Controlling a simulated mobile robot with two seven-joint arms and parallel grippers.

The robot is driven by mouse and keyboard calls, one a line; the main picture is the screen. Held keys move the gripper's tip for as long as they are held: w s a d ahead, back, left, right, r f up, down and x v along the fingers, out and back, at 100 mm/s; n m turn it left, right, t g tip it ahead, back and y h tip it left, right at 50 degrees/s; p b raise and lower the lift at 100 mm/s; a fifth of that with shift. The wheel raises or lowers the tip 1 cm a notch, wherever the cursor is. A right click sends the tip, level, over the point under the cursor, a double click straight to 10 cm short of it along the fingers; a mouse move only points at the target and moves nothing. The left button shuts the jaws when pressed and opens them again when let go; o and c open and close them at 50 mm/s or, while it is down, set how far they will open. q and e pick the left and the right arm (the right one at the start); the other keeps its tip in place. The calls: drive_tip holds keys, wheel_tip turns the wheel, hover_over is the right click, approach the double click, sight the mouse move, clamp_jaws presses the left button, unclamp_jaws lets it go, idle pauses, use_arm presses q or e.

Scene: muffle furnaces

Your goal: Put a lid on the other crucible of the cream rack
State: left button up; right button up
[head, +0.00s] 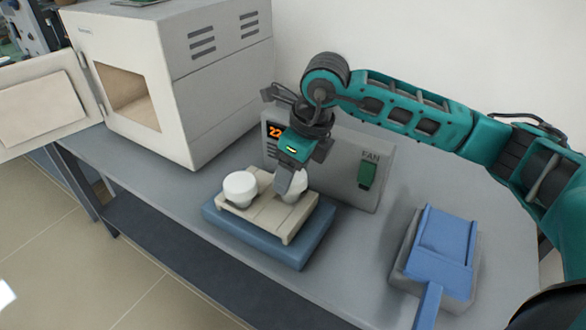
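The cream rack (258,222) lies on a blue slab (288,250) on the bench. A white, round-topped crucible (240,186) stands at the rack's left end; its flat top looks like a lid. A second white crucible (298,190) stands at the right end, mostly hidden behind my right gripper (286,186). That gripper comes down from above, its fingers at or just in front of this crucible. I cannot tell whether the fingers touch it, hold a lid, or are open. My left gripper is not in view.
A furnace (190,75) with its door (45,105) swung open stands at the left. A grey control box (345,175) with a lit display and a green FAN switch is close behind the rack. A blue scoop-like tool (445,240) rests on a grey block at the right.

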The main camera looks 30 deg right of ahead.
idle(0.3)
drive_tip(key=o, duration=1.1)
drive_tip(key=shift+o, duration=0.2)
drive_tip(key=shift+r+p, duration=0.4)
drive_tip(key=shift+r, duration=0.25)
drive_tip(key=shift+r, duration=0.4)
drive_tip(key=shift+r+p, duration=0.45)
drive_tip(key=shift+p, duration=0.05)
